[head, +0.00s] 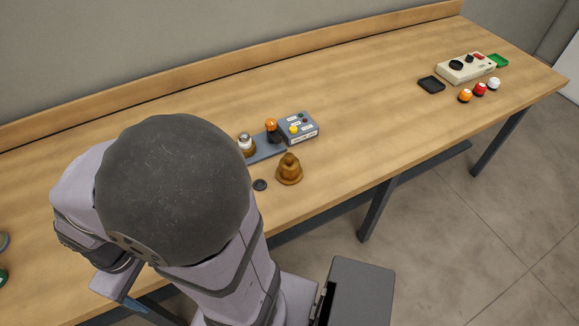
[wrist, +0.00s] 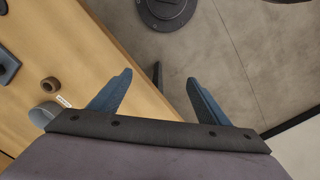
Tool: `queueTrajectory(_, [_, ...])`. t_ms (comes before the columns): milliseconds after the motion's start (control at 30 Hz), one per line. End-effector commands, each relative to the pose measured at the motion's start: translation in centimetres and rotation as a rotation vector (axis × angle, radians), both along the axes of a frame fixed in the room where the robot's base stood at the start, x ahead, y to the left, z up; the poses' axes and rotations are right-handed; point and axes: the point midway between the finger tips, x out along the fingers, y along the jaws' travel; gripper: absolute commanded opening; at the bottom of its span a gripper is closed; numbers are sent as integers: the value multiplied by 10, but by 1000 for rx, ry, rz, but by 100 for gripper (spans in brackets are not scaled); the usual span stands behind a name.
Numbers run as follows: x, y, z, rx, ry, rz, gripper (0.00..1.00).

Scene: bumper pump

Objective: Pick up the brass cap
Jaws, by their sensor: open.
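In the head view, a brass-brown, bell-shaped piece with a narrow top (head: 289,169) stands upright near the table's front edge; it looks like the brass cap. In the wrist view, a small brown ring-like piece (wrist: 50,84) sits on the table at the left; I cannot tell if it is a cap. My gripper (wrist: 159,76) is open, its two blue fingers wide apart with nothing held. It hangs over the table's front edge and the floor, apart from these pieces. In the head view my arm hides the gripper.
Behind the brass piece stand a blue-grey base (head: 265,150) and a grey button box (head: 300,128). A small dark disc (head: 260,185) lies beside it. A beige box (head: 466,67) and several small knobs stand far right. The wooden table (head: 375,100) is clear between.

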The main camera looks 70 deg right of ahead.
Motion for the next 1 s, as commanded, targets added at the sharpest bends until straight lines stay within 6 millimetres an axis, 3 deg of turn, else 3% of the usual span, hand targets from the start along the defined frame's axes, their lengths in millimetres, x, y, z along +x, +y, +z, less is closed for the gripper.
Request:
queueTrajectory(167, [22, -35, 5, 0, 1, 0, 70])
queueTrajectory(267, [37, -72, 9, 0, 2, 9, 70])
queueTrajectory(400, [49, -140, 13, 1, 2, 28, 70])
queueTrajectory(533, [44, -210, 14, 1, 1, 49, 70])
queueTrajectory(667, [20, -282, 13, 2, 1, 69, 70])
queueTrajectory(800, [-25, -352, 10, 3, 1, 93, 70])
queueTrajectory(1000, [-99, -422, 3, 3, 0, 125, 70])
